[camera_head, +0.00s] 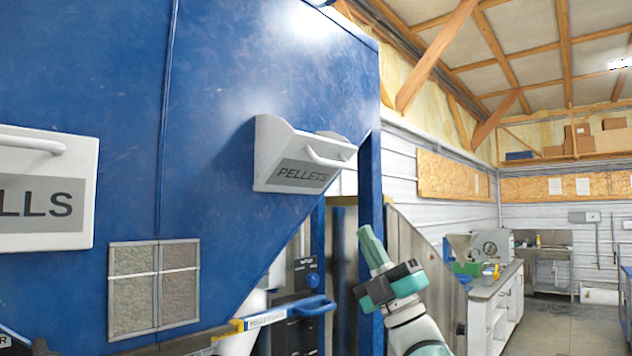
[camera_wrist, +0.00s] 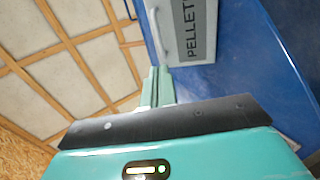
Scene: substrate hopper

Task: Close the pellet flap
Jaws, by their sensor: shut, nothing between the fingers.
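The pellet flap (camera_head: 296,173) is a white bin-like front with a grey PELLETS label and a white bar handle (camera_head: 328,158). It sits on the blue hopper's sloping side in the head view. Its top leans out from the hopper, with its side wall showing, so it stands open. My gripper (camera_head: 368,236) is below and to the right of the flap, apart from it, with its green fingers shut and empty, pointing up. In the wrist view the fingers (camera_wrist: 156,88) point up near the flap's label (camera_wrist: 196,30), which shows partly.
Another white flap (camera_head: 45,195), its label ending in LLS, is at the left edge. A blue lever with a yellow part (camera_head: 270,318) juts out below the hopper. A blue post (camera_head: 370,185) stands behind my gripper. A bench (camera_head: 495,290) stands farther right.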

